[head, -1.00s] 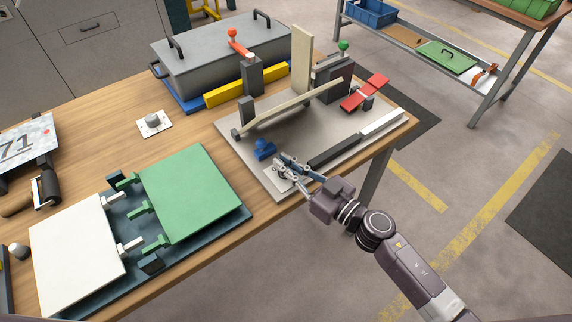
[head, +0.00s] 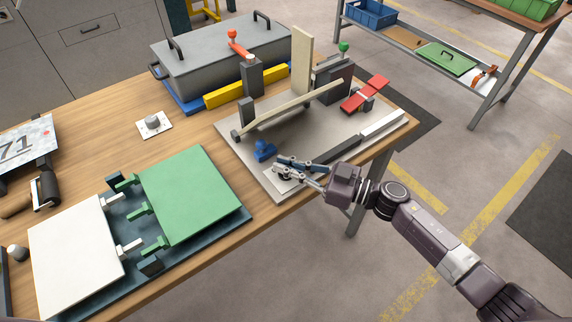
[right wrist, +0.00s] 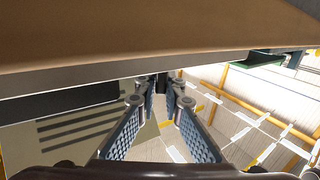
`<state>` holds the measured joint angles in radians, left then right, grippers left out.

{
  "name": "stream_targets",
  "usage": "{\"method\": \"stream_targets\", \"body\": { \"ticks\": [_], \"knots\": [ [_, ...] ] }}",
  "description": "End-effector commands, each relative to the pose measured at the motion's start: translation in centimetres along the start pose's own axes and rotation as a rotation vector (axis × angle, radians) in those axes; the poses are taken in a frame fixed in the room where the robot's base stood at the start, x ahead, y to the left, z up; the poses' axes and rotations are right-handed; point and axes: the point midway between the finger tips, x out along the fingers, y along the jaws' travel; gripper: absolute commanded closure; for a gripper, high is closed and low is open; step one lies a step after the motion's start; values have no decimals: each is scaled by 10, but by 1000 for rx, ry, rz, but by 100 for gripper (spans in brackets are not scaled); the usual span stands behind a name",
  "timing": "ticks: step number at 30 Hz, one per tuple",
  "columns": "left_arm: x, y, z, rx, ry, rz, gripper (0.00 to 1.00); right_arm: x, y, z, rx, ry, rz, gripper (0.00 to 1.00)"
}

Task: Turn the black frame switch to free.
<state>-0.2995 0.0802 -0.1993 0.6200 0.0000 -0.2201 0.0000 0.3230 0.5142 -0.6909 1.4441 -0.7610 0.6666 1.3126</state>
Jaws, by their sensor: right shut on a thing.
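The black frame switch (head: 284,178) is a small dark part on a pale plate at the near corner of the grey base plate in the head view. My right gripper (head: 279,169) is at this switch, its fingers pointing left and covering most of it. The fingers are shut on it, with a gap between them. In the right wrist view, the blue-padded fingers (right wrist: 161,90) run forward to a small dark piece between their tips. The switch's marks and exact turn position cannot be read. My left gripper is out of view.
A blue knob (head: 264,150) stands just beyond my right fingers. A dark and white bar (head: 381,125) lies along the base plate (head: 225,128), with a red lever (head: 364,95) behind. A green panel (head: 190,195) lies left.

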Motion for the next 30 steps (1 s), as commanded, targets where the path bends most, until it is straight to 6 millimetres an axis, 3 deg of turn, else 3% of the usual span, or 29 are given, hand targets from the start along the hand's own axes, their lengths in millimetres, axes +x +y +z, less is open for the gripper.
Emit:
{"method": "stream_targets", "body": {
  "ticks": [4,5,9,20,23,30],
  "knots": [
    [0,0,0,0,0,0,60,-1,-2,4,2,-7,-2,100],
    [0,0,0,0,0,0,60,-1,-2,4,2,-7,-2,90],
    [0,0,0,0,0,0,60,0,-1,3,2,-5,-1,74],
    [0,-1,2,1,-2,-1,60,-5,0,2,0,-4,1,74],
    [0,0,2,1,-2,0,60,-17,0,3,2,-6,1,74],
    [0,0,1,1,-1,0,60,-68,-1,4,2,-8,1,74]
  ]
}}
